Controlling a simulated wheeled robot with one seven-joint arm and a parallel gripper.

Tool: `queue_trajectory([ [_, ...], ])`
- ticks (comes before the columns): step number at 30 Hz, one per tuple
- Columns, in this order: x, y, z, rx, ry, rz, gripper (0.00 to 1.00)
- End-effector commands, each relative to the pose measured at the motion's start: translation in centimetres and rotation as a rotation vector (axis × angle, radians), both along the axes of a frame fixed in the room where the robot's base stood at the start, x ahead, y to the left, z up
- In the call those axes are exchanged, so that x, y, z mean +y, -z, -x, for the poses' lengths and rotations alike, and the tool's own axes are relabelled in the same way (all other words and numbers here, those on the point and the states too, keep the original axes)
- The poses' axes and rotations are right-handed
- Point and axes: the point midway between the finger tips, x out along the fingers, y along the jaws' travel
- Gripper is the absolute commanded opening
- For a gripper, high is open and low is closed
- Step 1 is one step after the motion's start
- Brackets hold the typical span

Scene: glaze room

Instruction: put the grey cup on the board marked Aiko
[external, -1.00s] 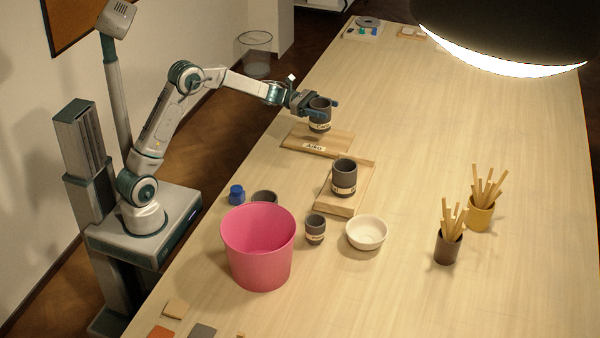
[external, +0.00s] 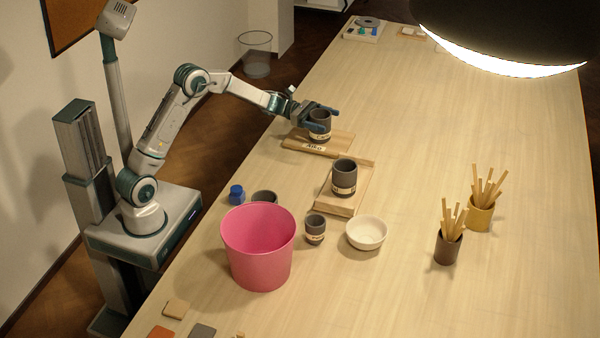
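The grey cup (external: 320,132), with a pale label band, is upright between the fingers of my gripper (external: 319,121) at the far side of the table. My gripper appears shut on it, with dark blue fingers beside the cup. The cup is at the right part of the wooden board marked Aiko (external: 331,149), very low over it or touching it; I cannot tell which. The name plate on the board's front edge reads Aiko. The cup's label is too small to read surely.
Another grey cup (external: 344,172) stands on a second wooden board (external: 338,208) nearer the camera. A small grey cup (external: 315,225), white bowl (external: 367,233), pink bucket (external: 258,255) and blue jar (external: 237,194) stand nearer still. Two stick holders are at right.

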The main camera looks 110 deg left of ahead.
Motion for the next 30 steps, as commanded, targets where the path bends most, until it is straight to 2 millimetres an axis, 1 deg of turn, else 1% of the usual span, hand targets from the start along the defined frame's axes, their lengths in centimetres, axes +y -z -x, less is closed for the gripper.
queue_trajectory([
  [5,0.0,0.0,0.0,0.0,0.0,0.0,0.9],
  [8,0.0,-0.5,0.0,0.0,0.0,-0.001,0.9],
  [9,0.1,-0.4,0.4,0.001,-0.002,-0.001,0.9],
  [11,0.3,-0.2,1.2,0.002,-0.003,0.0,0.9],
  [14,0.5,-0.2,3.2,0.002,-0.004,-0.001,0.9],
  [18,0.9,-0.2,6.3,0.001,-0.004,0.0,0.9],
  [22,1.3,-0.2,8.9,0.001,-0.004,0.0,0.9],
  [27,1.5,-0.3,11.1,0.0,-0.002,-0.001,0.9],
  [30,1.6,-0.3,11.7,0.0,-0.001,0.0,0.9],
])
